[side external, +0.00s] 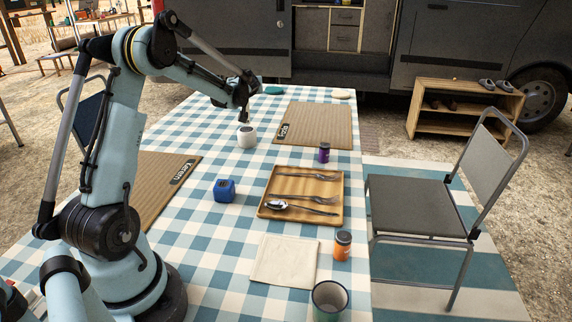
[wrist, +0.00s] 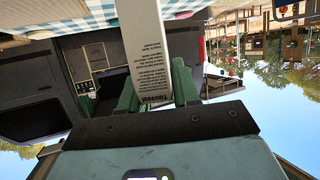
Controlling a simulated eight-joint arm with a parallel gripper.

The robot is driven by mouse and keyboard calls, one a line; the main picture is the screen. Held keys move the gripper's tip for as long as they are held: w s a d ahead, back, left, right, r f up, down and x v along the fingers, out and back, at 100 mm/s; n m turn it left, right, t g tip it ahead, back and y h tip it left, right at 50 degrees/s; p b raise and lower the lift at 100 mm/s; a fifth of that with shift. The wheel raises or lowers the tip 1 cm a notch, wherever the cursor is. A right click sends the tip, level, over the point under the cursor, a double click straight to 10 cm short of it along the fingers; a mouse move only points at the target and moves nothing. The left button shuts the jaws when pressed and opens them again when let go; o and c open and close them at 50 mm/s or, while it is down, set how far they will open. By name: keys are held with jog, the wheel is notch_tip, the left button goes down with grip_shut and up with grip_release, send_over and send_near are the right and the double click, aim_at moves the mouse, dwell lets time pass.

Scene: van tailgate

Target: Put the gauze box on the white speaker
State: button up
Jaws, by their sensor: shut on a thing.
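In the wrist view, my gripper (wrist: 156,88) has its two green fingers closed on either side of a pale box with printed text (wrist: 148,50), which I take as the gauze box. The box extends from between the fingers to the top of the picture. In the side view, my gripper (side external: 242,108) is at the far part of the table, and the box cannot be made out there. A small white cylinder (side external: 246,137), which looks like the white speaker, stands upright on the checked cloth just below my gripper in the picture. Its top looks bare.
A woven mat (side external: 325,124) lies right of the white cylinder. A small purple jar (side external: 324,152), a wooden cutlery tray (side external: 263,208) and a blue cube (side external: 224,190) are nearer. A folded cloth (side external: 284,260), orange jar (side external: 342,245) and cup (side external: 330,300) sit in front.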

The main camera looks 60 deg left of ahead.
jog(key=shift+f, duration=1.5)
jog(key=o, duration=1)
jog(key=shift+f, duration=0.1)
jog(key=shift+r, duration=0.2)
jog(key=s+d+r+m+t+h, duration=0.1)
jog(key=s+d+r+m+h, duration=0.2)
jog(key=d, duration=1)
jog(key=s+d+r+m+t+h, duration=0.1)
jog(key=s+d+m+h, duration=0.3)
jog(key=d, duration=0.9)
jog(key=s+d+f+m+h, duration=0.1)
jog(key=s+d+m+h, duration=0.1)
jog(key=d, duration=0.3)
jog(key=s+d+f+m+h, duration=0.1)
jog(key=s+d+m, duration=0.1)
jog(key=s+d, duration=0.2)
jog(key=s+d+f+m+h, duration=0.1)
jog(key=s+d+m+h, duration=0.1)
jog(key=d, duration=0.6)
jog(key=shift+s+f+m+h, duration=0.25)
jog(key=shift+s+m+h, duration=0.05)
jog(key=shift+s, duration=0.25)
